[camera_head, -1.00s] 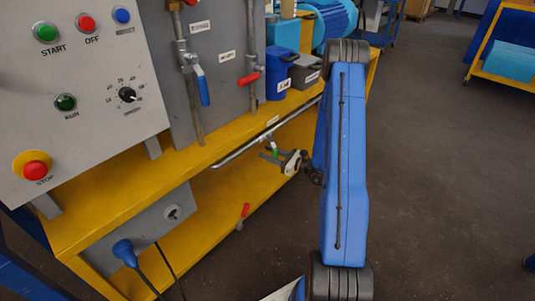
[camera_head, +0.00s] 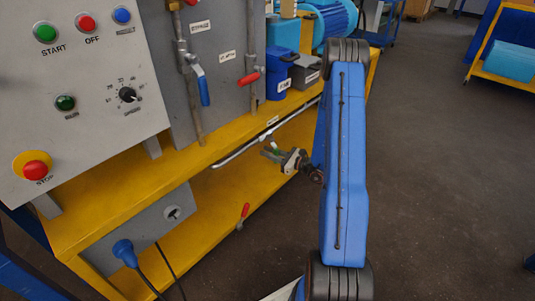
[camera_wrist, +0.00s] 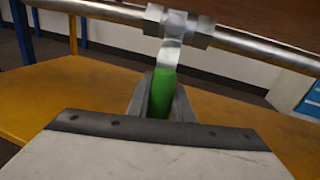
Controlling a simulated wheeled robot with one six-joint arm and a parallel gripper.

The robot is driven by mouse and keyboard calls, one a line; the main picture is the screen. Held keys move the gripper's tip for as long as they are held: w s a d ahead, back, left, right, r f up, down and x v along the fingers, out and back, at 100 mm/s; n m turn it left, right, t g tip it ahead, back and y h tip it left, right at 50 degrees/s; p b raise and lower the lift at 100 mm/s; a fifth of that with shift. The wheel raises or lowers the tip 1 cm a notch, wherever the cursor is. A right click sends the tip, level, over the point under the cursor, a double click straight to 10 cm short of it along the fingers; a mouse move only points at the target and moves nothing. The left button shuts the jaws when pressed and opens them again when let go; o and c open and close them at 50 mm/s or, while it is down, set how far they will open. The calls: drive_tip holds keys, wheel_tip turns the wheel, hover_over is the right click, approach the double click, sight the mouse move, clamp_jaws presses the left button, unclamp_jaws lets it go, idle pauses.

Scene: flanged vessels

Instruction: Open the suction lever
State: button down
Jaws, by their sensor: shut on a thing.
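The suction lever is a green-handled lever with a bare metal neck (camera_wrist: 166,88). In the wrist view its neck runs up to a fitting on a metal pipe. My gripper (camera_wrist: 160,105) is shut on the green handle, with one finger on each side of it. My gripper (camera_head: 277,156) also shows in the head view below the pipe, at the yellow bench's lower level. There the fingers hide most of the handle.
The metal pipe (camera_wrist: 255,45) runs across just beyond my gripper. A blue-handled lever (camera_head: 203,90) and a red-handled lever (camera_head: 248,79) are on the upright panel. Another red handle (camera_head: 244,210) hangs lower down. A control panel (camera_head: 80,85) stands at left. Open floor lies at right.

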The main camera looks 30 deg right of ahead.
drive_tip(key=w+d+r+n+h, duration=0.2)
drive_tip(key=d+n, duration=0.4)
drive_tip(key=n, duration=0.4)
drive_tip(key=shift+d+r+g, duration=0.2)
drive_tip(key=shift+r+g, duration=0.2)
drive_tip(key=shift+r, duration=0.25)
drive_tip(key=shift+w, duration=0.1)
drive_tip(key=c, duration=1.6)
unclamp_jaws()
drive_tip(key=shift+o, duration=0.2)
